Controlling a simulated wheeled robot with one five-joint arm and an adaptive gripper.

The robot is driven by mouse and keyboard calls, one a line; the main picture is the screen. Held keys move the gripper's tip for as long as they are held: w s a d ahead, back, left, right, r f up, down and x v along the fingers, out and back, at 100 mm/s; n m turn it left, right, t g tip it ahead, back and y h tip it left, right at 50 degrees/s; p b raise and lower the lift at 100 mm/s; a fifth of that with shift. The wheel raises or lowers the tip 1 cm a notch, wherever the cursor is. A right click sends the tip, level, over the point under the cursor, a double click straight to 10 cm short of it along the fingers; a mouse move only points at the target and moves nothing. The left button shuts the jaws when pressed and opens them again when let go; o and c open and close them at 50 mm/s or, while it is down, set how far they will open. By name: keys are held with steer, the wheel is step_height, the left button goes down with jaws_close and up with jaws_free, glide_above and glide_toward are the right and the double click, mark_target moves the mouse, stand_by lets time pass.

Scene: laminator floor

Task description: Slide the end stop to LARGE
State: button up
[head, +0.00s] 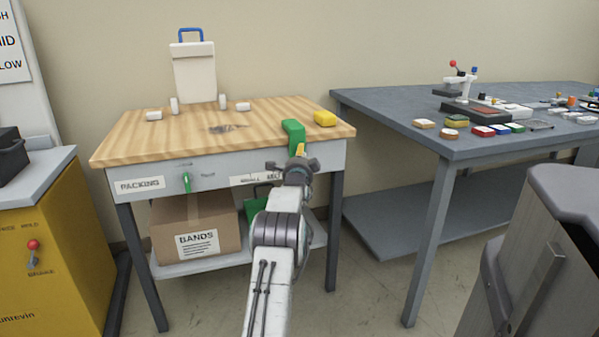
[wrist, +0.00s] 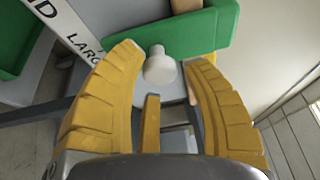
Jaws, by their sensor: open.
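The end stop appears to be the green block (head: 293,132) at the right front edge of the wooden packing table. The wrist view shows a long green piece (wrist: 190,38) with a white round knob (wrist: 158,68) in front of it. A white strip (wrist: 68,25) reads "ID" and "LARG", its end hidden by a finger. My gripper (head: 301,150) is at the table's front edge, just below the green block. Its yellow fingers (wrist: 163,58) are open on either side of the knob, with gaps showing. The head view's edge label (head: 250,179) is partly hidden by my arm.
A yellow block (head: 325,118) lies right of the green one on the wooden table (head: 130,143). A "BANDS" carton (head: 195,222) and a green container (head: 255,208) are on the lower shelf. A grey table (head: 390,118) stands right, a yellow cabinet (head: 50,250) left.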

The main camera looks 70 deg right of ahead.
steer(key=v, duration=1)
steer(key=shift+s+a, duration=0.15)
stand_by(0.9)
